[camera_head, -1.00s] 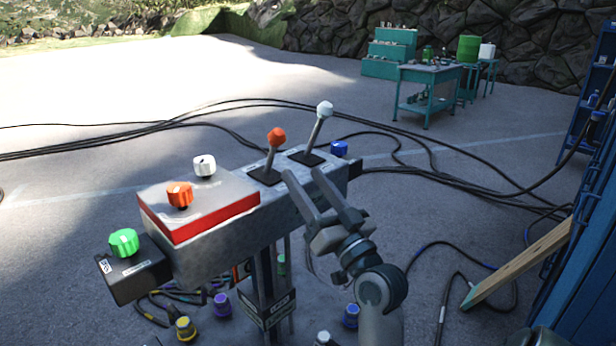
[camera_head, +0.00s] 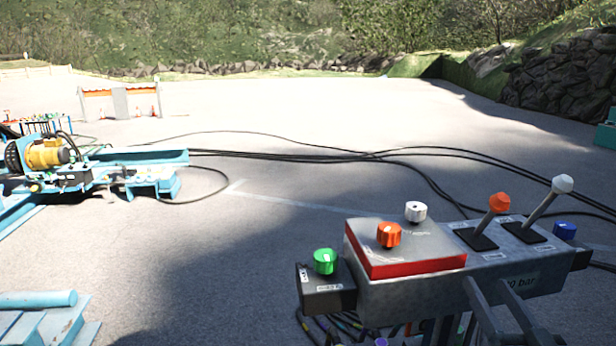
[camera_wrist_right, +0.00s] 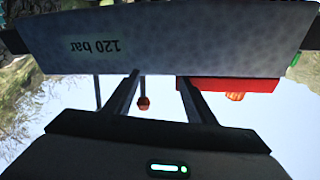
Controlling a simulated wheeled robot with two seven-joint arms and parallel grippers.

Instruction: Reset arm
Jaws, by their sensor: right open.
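My right gripper (camera_head: 497,300) is at the bottom right of the head view, in front of the grey control box (camera_head: 400,296). Its two fingers are apart with nothing between them. In the right wrist view the open fingers (camera_wrist_right: 160,84) point at the face of the box (camera_wrist_right: 150,45) marked "120 bar", and the picture is upside down. I cannot tell whether they touch it. My left gripper is not in view.
The box carries an orange-tipped lever (camera_head: 499,202), a white-tipped lever (camera_head: 562,184), an orange knob (camera_head: 389,235), a white knob (camera_head: 415,211), a green knob (camera_head: 324,261) and a blue knob (camera_head: 565,230). Black cables cross the ground behind. Blue machinery (camera_head: 130,156) stands left.

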